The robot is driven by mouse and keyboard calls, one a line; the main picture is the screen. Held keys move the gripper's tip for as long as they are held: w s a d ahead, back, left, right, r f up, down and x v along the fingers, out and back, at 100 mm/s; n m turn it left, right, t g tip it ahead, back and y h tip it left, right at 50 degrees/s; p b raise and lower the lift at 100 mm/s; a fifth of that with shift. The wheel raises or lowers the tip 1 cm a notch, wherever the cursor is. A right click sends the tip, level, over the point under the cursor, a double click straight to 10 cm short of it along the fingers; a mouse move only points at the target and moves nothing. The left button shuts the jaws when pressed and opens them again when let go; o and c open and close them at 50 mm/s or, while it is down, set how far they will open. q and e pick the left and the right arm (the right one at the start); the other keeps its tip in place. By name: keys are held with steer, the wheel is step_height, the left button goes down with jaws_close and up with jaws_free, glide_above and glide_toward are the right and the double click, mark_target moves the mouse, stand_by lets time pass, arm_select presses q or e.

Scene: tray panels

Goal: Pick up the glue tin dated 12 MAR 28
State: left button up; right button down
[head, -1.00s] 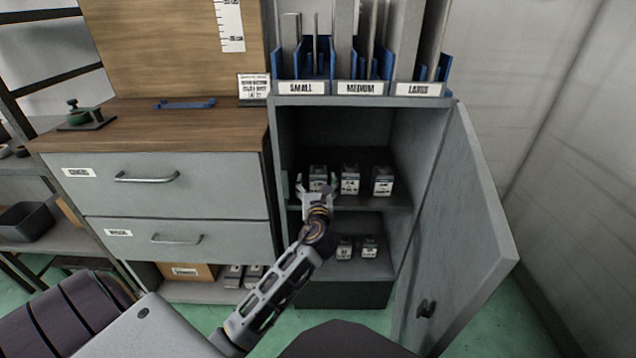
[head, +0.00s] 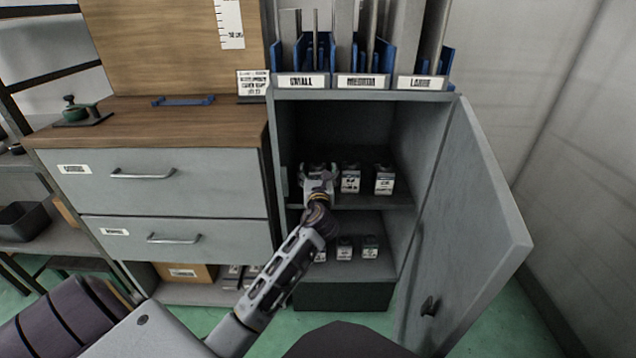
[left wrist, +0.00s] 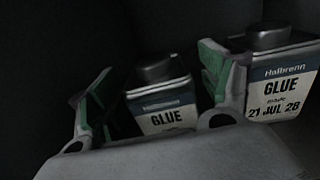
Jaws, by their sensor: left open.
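My left gripper (head: 318,174) is open at the left tin of the upper shelf and hides most of it in the head view. In the left wrist view a glue tin (left wrist: 160,112) with a grey lid stands between the open fingers (left wrist: 152,92). Its label reads GLUE; the date below is hidden by the gripper. Right of the right finger stands another glue tin (left wrist: 281,85), dated 21 JUL 28. In the head view a middle tin (head: 350,180) and a right tin (head: 384,181) stand on that shelf; their dates are too small to read. My right gripper is not in view.
Several tins, such as this one (head: 370,248), stand on the lower shelf. The cabinet door (head: 470,235) is open to the right. The upper shelf (head: 372,203) lies close under the gripper. Drawers (head: 150,185) stand to the left.

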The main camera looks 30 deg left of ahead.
mark_target(318, 164)
arm_select(q)
steer(key=shift+w+a, duration=0.1)
steer(key=shift+w, duration=0.1)
stand_by(0.4)
steer(key=shift+r, duration=0.1)
steer(key=c, duration=1.3)
steer(key=shift+r, duration=0.1)
